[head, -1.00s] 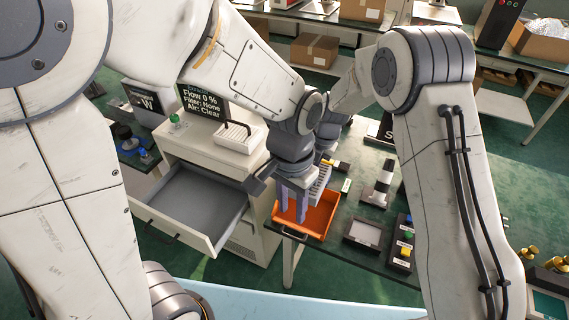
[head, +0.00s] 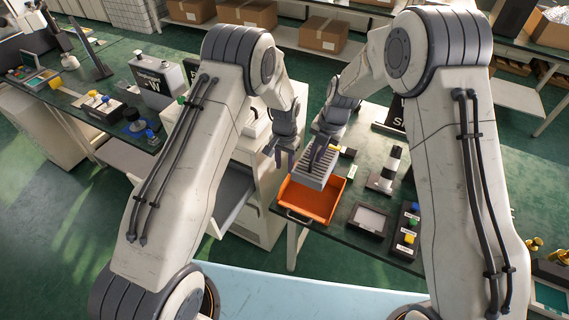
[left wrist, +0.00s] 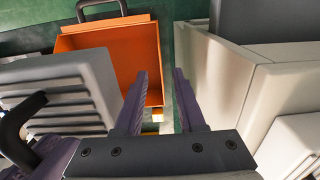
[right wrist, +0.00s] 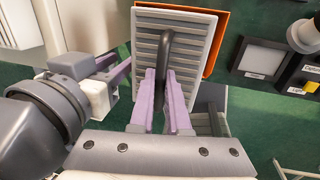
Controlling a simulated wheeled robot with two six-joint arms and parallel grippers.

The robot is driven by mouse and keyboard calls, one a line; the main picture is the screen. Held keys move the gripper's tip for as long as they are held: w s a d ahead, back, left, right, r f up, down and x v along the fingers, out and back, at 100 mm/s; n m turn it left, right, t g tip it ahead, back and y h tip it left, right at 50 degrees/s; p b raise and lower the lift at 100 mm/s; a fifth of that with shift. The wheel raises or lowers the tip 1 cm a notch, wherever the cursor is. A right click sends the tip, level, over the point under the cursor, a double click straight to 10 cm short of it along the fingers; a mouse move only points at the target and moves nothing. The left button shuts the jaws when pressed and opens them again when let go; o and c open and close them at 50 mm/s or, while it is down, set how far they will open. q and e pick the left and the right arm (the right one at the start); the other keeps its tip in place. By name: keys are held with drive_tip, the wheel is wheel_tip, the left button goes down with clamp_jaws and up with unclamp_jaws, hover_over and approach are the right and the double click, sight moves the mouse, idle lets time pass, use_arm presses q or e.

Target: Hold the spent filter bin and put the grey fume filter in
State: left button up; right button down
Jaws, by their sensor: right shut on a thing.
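The spent filter bin (head: 318,204) is an open orange tray with a dark handle, standing on the dark green bench; its inside also shows in the left wrist view (left wrist: 120,50). My right gripper (head: 318,156) is shut on the black handle of the grey fume filter (right wrist: 190,50), a slatted grey block. The filter, also in the head view (head: 313,178), is held over the bin's back left part, tilted. My left gripper (head: 282,160) is open and empty, left of the filter, by the bin's left side. In the left wrist view its fingers (left wrist: 160,75) are apart.
A pale cabinet (head: 268,205) with a pulled-out grey drawer (head: 232,192) stands left of the bin, partly hidden by my left arm.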

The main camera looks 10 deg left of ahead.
sight(285, 191)
use_arm(q)
wheel_tip(285, 191, down, 12)
drive_tip(key=shift+w+r, duration=0.1)
drive_tip(key=shift+w, duration=0.05)
idle(0.3)
clamp_jaws()
idle(3.5)
